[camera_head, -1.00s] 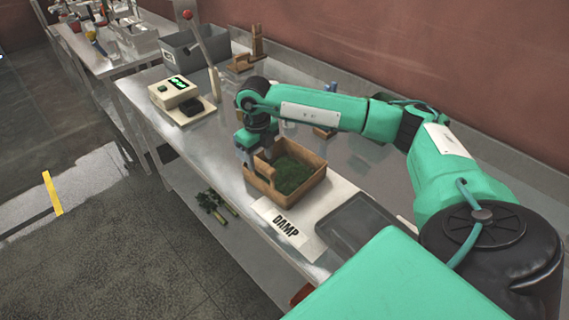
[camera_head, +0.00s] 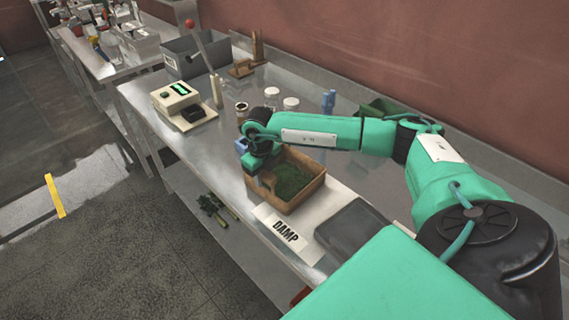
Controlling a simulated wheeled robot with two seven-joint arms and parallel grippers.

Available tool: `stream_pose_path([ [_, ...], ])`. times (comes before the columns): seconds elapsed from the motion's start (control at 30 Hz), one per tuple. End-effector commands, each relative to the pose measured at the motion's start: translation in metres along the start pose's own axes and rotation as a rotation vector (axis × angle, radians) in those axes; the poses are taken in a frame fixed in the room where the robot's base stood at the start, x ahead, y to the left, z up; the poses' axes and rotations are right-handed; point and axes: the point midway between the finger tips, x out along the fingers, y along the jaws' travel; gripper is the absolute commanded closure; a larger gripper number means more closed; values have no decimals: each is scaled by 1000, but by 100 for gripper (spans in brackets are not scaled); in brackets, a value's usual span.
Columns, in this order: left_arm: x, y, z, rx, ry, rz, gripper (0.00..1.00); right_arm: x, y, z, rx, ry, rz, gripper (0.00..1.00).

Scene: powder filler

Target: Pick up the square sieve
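A square wooden frame with dark green material inside (camera_head: 309,193), the only thing here that looks like the square sieve, sits on the metal bench behind a "DAMP" label. Whether it has a mesh bottom cannot be seen. My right arm reaches in from the right above the bench. My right gripper (camera_head: 262,178) points down at the frame's left corner, over or against its wall. Its fingers are small and partly hidden by the wrist, so I cannot tell whether they are open or closed on the wall. My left gripper is not in view.
The "DAMP" label (camera_head: 279,228) and a dark grey tray (camera_head: 352,232) lie near the front edge. A scale (camera_head: 178,102), a lever with a red knob (camera_head: 204,50), a grey bin (camera_head: 183,57) and jars (camera_head: 271,95) stand farther back. A green container (camera_head: 378,108) is behind my arm.

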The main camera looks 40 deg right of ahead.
Motion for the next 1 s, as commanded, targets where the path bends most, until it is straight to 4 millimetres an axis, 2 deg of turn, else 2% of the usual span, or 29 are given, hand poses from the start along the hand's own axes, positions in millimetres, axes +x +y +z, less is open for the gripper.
stream_pose_path([
  [0.07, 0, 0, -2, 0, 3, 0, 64, 0, 0, 0, 0, 0, 0, 100],
  [0.47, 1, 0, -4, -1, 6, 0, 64, -2, 0, 0, 1, -1, 0, 100],
  [0.63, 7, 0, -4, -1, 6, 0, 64, -14, 0, 1, 0, -3, 0, 100],
  [0.77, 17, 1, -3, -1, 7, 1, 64, -35, -1, 1, 0, -7, -1, 100],
  [0.87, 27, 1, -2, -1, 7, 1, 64, -60, -1, 1, -1, -8, -1, 100],
  [1.0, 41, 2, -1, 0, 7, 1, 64, -103, 0, 2, 0, -10, 0, 100],
])
